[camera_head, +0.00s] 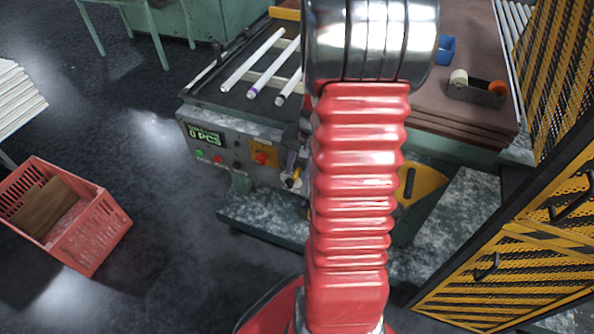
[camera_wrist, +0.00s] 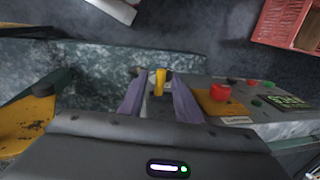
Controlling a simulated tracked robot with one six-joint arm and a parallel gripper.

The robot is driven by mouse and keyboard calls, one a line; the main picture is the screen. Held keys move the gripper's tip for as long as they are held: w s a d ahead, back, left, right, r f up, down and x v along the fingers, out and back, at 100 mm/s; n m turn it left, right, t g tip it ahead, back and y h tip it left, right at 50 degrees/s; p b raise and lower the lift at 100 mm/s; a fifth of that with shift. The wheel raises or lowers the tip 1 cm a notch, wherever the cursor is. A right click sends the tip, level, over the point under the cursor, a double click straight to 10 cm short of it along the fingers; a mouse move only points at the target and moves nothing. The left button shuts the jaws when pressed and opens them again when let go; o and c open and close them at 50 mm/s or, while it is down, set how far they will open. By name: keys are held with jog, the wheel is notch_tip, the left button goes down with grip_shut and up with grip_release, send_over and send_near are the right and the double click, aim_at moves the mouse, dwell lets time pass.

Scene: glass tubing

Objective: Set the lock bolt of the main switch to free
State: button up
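A short yellow peg (camera_wrist: 160,82), which may be the lock bolt, stands out from the machine's front panel in the wrist view. My gripper (camera_wrist: 159,77) is open, with one purple-grey finger on each side of the peg and a visible gap to both. A red knob on a yellow plate (camera_wrist: 221,93), perhaps the main switch, is just right of the fingers. In the head view this red knob (camera_head: 262,157) is on the panel, left of my gripper (camera_head: 291,171), which my red arm partly hides. The bolt's setting cannot be read.
A green display (camera_head: 204,134) and small buttons are on the panel's left. White tubes (camera_head: 252,60) lie on the machine top. A red crate (camera_head: 82,250) stands on the floor at left. Yellow mesh guards (camera_head: 520,262) stand close at right.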

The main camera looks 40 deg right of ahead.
jog(key=shift+r, duration=0.1)
jog(key=shift+d+r, duration=0.1)
jog(key=shift+r, duration=0.35)
notch_tip(320, 180, up, 12)
jog(key=s, duration=0.2)
jog(key=shift+s+d+r, duration=0.2)
jog(key=shift+s+d, duration=0.05)
jog(key=shift+d, duration=0.2)
jog(key=s+a+r+n+t, duration=0.1)
jog(key=s+a+r+n, duration=0.1)
jog(key=a, duration=0.7)
jog(key=s+a+r+n+t, duration=0.1)
jog(key=a+r+n, duration=0.4)
jog(key=a, duration=0.5)
jog(key=s+a+r+n+t, duration=0.1)
jog(key=s+a+r+n, duration=0.2)
jog(key=a+n, duration=0.3)
jog(key=a, duration=0.3)
jog(key=shift+a+r+t+h, duration=0.15)
jog(key=shift+a+t+h, duration=0.15)
jog(key=shift+h, duration=0.1)
